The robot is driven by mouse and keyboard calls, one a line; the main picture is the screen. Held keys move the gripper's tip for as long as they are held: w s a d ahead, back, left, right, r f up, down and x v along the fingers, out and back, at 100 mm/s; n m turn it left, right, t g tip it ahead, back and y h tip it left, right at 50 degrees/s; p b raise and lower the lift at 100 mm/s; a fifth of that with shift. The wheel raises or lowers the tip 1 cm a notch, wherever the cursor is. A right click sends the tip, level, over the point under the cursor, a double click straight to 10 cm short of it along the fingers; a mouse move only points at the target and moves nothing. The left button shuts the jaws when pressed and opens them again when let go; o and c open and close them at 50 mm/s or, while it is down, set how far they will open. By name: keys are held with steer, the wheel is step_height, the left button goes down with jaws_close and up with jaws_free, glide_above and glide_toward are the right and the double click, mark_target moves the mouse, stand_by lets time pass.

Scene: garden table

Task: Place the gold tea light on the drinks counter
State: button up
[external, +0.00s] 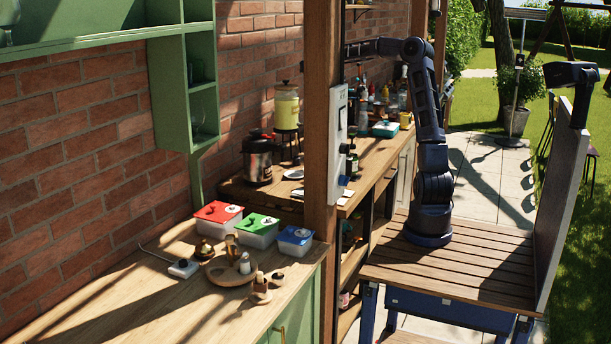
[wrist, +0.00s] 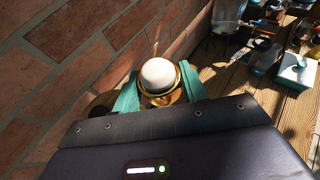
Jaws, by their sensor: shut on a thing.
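The gold tea light (wrist: 172,98), a gold holder with a white round top, sits between the teal fingers of my gripper (wrist: 160,90) in the wrist view. My gripper is shut on it, close to the brick wall. The drinks counter (external: 366,160) is the wooden top behind the post in the external view; its planks also show right of the gripper in the wrist view (wrist: 228,80). In the external view my arm reaches left above that counter; the post hides the gripper and the tea light there. I cannot tell the exact height of the tea light above the wood.
Bottles (external: 403,88) and a teal box with a white lid (external: 385,129) stand on the counter's far part. A pot (external: 258,160) and a yellow dispenser (external: 287,107) stand on its near part. A wooden post (external: 321,130) rises at its front edge.

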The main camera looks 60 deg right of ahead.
steer(key=s+f+n+t+y, duration=0.1)
steer(key=s+f, duration=0.1)
steer(key=f, duration=1.2)
steer(key=s+d+f+n+t+y, duration=0.1)
steer(key=s+f, duration=0.2)
steer(key=f, duration=1.1)
steer(key=s+f+n+t+y, duration=0.1)
steer(key=s+f+n+y, duration=0.1)
steer(key=f, duration=1.2)
steer(key=shift+s+d+f, duration=0.25)
steer(key=shift+s+f, duration=0.05)
steer(key=shift+s, duration=0.35)
steer(key=shift+f, duration=0.15)
steer(key=o, duration=1)
steer(key=v, duration=0.7)
steer(key=shift+s+a+r, duration=0.15)
steer(key=shift+s+r, duration=0.05)
steer(key=shift+r, duration=0.05)
